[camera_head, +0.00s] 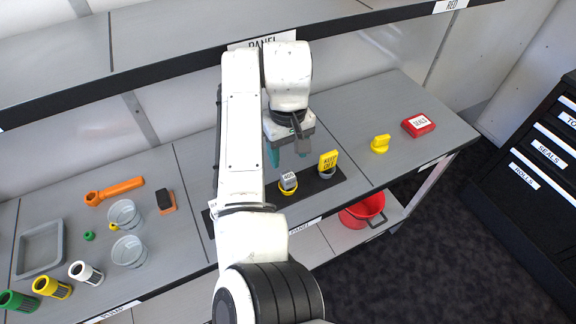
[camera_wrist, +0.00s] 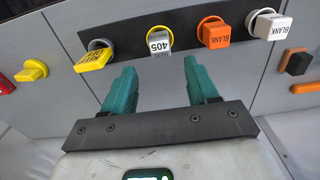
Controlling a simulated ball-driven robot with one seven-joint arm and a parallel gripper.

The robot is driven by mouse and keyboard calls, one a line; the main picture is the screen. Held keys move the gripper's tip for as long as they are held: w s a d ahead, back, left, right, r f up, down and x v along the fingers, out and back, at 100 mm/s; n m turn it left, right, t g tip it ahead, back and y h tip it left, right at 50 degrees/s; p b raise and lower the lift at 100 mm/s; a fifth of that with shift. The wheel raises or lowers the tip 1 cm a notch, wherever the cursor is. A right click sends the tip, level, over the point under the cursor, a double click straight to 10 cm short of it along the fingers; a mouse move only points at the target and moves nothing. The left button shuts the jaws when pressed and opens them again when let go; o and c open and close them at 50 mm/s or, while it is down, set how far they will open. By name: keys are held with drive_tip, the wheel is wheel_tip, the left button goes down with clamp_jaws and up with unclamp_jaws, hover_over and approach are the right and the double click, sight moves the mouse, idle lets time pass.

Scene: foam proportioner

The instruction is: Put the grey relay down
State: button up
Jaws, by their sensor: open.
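The grey relay (camera_head: 288,180), a small block with a label on top, stands in a yellow-rimmed socket (camera_head: 288,191) on the black strip. In the wrist view the relay (camera_wrist: 159,42) reads 405 and the yellow rim (camera_wrist: 153,31) shows around its base. How deep it sits, I cannot tell. My gripper (camera_head: 288,154) is open and empty, its teal fingers apart. In the wrist view my gripper (camera_wrist: 160,68) has the relay ahead of the gap between its fingertips, clear of both fingers.
A yellow KEEP OFF block (camera_head: 328,160) stands beside the relay in a grey-rimmed socket. On the relay's other side are an orange BLANK block (camera_wrist: 218,36) and a white BLANK block (camera_wrist: 272,26). A shelf (camera_head: 180,50) runs above the bench; bare bench (camera_head: 370,110) lies right.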

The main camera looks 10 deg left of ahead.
drive_tip(key=shift+r, duration=2.4)
drive_tip(key=s+d+f+m+h, duration=0.1)
drive_tip(key=s+d+f+m, duration=0.3)
drive_tip(key=d, duration=0.6)
drive_tip(key=s+d+f+n+t, duration=0.1)
drive_tip(key=d+f, duration=0.6)
drive_tip(key=d, duration=0.2)
drive_tip(key=s+d+f+m+h, duration=0.1)
drive_tip(key=s+d+f+m, duration=0.3)
drive_tip(key=d, duration=0.6)
drive_tip(key=s+d+f, duration=0.3)
drive_tip(key=s, duration=0.4)
drive_tip(key=s+d+f, duration=0.3)
drive_tip(key=s+d, duration=0.1)
drive_tip(key=s, duration=0.2)
drive_tip(key=s+a+f+y, duration=0.1)
drive_tip(key=s+a, duration=0.2)
drive_tip(key=s, duration=0.9)
drive_tip(key=shift+s+f+y+b, duration=0.15)
drive_tip(key=shift+s+y+b, duration=0.15)
drive_tip(key=shift+s+y, duration=0.1)
drive_tip(key=shift+c, duration=0.3)
